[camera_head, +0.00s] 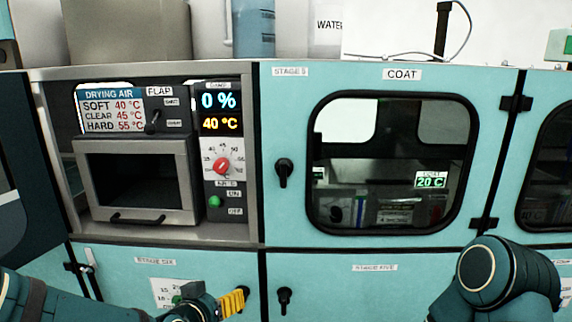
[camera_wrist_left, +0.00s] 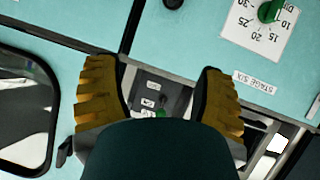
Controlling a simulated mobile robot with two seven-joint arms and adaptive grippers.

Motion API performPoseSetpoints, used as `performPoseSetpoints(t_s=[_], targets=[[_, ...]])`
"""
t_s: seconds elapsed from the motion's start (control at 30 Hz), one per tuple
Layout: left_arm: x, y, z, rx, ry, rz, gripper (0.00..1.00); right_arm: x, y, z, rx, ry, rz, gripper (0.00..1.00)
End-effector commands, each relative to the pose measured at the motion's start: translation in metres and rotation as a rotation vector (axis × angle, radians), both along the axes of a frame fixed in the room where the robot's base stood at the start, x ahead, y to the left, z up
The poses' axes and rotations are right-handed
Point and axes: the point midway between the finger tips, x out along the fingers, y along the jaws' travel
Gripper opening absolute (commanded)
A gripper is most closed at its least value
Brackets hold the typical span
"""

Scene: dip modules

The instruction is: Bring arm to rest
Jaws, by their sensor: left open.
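My left gripper (camera_head: 232,302) comes in low at the left of the head view, in front of the lower teal panels, with its yellow fingers pointing right. In the left wrist view its two ribbed yellow fingers (camera_wrist_left: 160,95) stand apart with nothing between them, so it is open and empty. The fingers appear clear of the cabinet, though the exact gap cannot be told. A rounded teal link of my right arm (camera_head: 495,275) shows at the lower right of the head view. The right gripper is out of view.
A drying-air box (camera_head: 140,180) with a dark window stands behind my left arm, beside a control panel (camera_head: 222,150) with a red dial. The COAT door (camera_head: 285,110) is shut, with a black handle (camera_head: 284,172). A lower door handle (camera_head: 284,299) is close to my left gripper.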

Motion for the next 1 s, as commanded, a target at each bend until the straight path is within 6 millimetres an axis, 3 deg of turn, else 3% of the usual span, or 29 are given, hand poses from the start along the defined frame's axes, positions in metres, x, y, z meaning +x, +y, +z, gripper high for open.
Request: performPoseSetpoints(t_s=[0.03,0.2,0.4,0.5,0.7,1.0], targets=[[-0.004,-0.004,-0.035,-0.013,0.085,-0.014,0.7,0.0,0.0,0.0,0.0,0.0,0.0,0.47],[-0.032,-0.017,-0.133,-0.061,0.347,-0.046,0.7,0.0,0.0,0.0,0.0,0.0,0.0,0.47],[-0.09,-0.031,-0.23,-0.116,0.65,-0.069,0.7,0.0,0.0,0.0,0.0,0.0,0.0,0.47],[-0.121,-0.036,-0.264,-0.138,0.775,-0.073,0.7,0.0,0.0,0.0,0.0,0.0,0.0,0.47],[-0.158,-0.042,-0.297,-0.16,0.911,-0.079,0.7,0.0,0.0,0.0,0.0,0.0,0.0,0.47],[-0.163,-0.043,-0.301,-0.164,0.93,-0.079,0.7,0.0,0.0,0.0,0.0,0.0,0.0,0.47]])
